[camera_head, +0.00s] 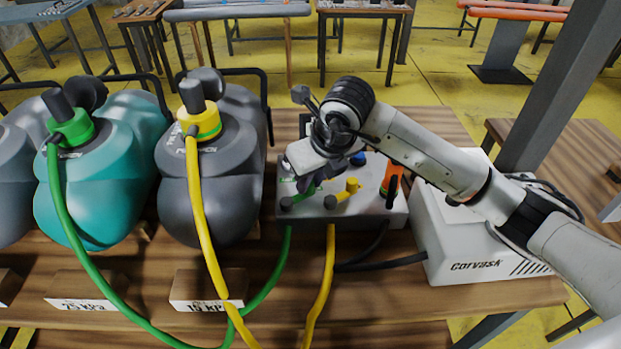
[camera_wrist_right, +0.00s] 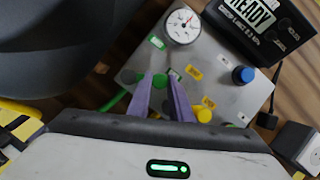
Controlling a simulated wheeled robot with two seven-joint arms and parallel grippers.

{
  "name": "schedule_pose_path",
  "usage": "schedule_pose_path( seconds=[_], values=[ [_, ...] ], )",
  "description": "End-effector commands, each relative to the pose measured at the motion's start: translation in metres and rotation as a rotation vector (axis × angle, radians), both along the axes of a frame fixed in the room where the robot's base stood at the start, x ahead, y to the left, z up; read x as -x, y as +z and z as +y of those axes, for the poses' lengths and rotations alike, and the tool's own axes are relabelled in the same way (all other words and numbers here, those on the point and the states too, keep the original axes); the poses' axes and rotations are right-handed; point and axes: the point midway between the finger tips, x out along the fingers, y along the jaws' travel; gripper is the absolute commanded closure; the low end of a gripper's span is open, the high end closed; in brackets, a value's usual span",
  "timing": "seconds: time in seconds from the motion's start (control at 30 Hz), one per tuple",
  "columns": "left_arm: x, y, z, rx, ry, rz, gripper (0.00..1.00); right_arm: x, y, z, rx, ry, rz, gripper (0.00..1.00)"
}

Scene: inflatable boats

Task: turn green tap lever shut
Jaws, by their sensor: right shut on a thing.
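The green tap lever (camera_wrist_right: 160,81) sits on the grey control box (camera_head: 365,209), at its left side. In the head view only a bit of green (camera_head: 306,192) shows below my right gripper (camera_head: 303,180), which comes down over the box from above. In the right wrist view my right gripper's two purple-grey fingers (camera_wrist_right: 160,84) stand on either side of the green lever and are shut on it. The lever's exact angle is partly hidden by the fingers. My left gripper is not in view.
On the box are a yellow tap (camera_head: 348,190), a blue knob (camera_wrist_right: 243,74), a round gauge (camera_wrist_right: 183,25) and an orange part (camera_head: 392,178). A display reading READY (camera_wrist_right: 262,22) stands beside it. Grey and teal inflatables (camera_head: 105,190), hoses and the Corvask pump (camera_head: 475,240) surround it.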

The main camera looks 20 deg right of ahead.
Motion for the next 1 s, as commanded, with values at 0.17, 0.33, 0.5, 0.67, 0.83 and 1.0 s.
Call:
schedule_pose_path(
  seconds=[0.17,0.33,0.5,0.67,0.83,1.0],
  values=[
    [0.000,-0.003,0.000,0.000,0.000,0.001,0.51,-0.001,0.000,0.000,0.000,0.017,-0.001,1.00],
    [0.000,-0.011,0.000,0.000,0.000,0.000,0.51,-0.005,-0.001,0.000,0.000,0.082,-0.003,1.00],
    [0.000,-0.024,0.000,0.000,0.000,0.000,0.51,-0.012,-0.002,0.001,0.001,0.198,-0.003,1.00],
    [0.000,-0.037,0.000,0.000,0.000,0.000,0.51,-0.019,-0.002,0.004,0.000,0.343,-0.003,1.00],
    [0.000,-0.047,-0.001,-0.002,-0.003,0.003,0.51,-0.027,-0.001,0.009,-0.001,0.504,-0.004,1.00],
    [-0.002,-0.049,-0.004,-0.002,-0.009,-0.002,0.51,-0.033,0.000,0.014,-0.002,0.662,-0.003,1.00]
  ],
)
